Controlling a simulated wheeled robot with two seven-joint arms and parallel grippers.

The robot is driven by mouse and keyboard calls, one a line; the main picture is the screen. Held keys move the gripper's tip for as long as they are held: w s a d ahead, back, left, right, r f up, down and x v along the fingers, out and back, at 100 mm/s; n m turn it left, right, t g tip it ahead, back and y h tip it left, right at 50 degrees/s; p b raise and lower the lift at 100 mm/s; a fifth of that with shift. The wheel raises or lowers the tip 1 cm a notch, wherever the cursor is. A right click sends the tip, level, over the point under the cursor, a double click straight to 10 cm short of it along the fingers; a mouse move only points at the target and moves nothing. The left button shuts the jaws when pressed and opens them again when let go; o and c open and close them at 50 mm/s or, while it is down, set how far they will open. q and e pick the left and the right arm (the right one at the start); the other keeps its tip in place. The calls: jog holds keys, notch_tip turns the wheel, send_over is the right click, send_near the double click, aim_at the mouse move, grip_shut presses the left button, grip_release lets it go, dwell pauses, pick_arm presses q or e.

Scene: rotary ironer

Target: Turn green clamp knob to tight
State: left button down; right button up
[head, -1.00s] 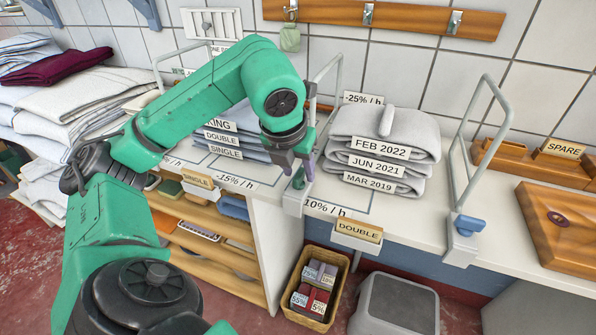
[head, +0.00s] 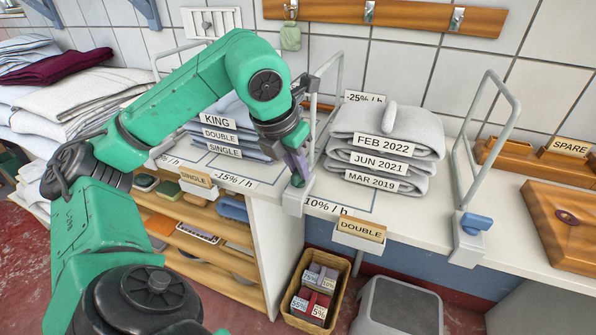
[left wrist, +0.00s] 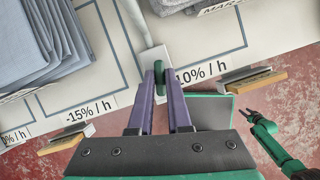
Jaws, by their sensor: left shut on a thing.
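The green clamp knob (left wrist: 159,76) sits on a pale clamp (head: 292,203) at the counter's front edge. A grey wire hoop rises from this clamp. My left gripper (head: 299,176) reaches down to it, its two purple fingers on either side of the knob. In the left wrist view the left gripper (left wrist: 160,80) is shut on the knob, with its long side running along the fingers' direction. The fingers hide most of the knob in the head view. My right gripper (left wrist: 253,116) shows small at the lower right of the left wrist view; its jaw gap is unclear.
Grey folded linen (head: 384,150) stands right of the clamp and blue folded linen (head: 228,130) left of it. A second hoop with a blue-knobbed clamp (head: 468,235) is farther right. A basket (head: 316,292) and a grey bin (head: 398,305) stand below.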

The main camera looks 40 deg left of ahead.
pick_arm(q)
jog(key=m+h+b, duration=0.1)
jog(key=m, duration=0.2)
jog(key=shift+a+f+m+h+b, duration=0.1)
jog(key=shift+m+h+b, duration=0.2)
jog(key=shift+m, duration=0.1)
jog(key=shift+m+g+h, duration=0.3)
jog(key=shift+m, duration=0.6)
jog(key=shift+m+h, duration=0.3)
jog(key=shift+m, duration=0.6)
jog(key=shift+a+r+m+g+h+p, duration=0.1)
jog(key=shift+r+m+g+h+p, duration=0.2)
jog(key=shift+m, duration=0.6)
jog(key=shift+w+m+g+h+p, duration=0.1)
jog(key=shift+m+g+h+p, duration=0.2)
jog(key=shift+m+p, duration=0.45)
jog(key=m+p, duration=0.2)
jog(key=m, duration=0.1)
jog(key=shift+w+g+h, duration=0.1)
jog(key=shift+g+h, duration=0.2)
jog(key=shift+g, duration=0.1)
jog(key=shift+a+f+m+g+p, duration=0.1)
jog(key=shift+m+g+p, duration=0.2)
jog(key=shift+m+p, duration=0.35)
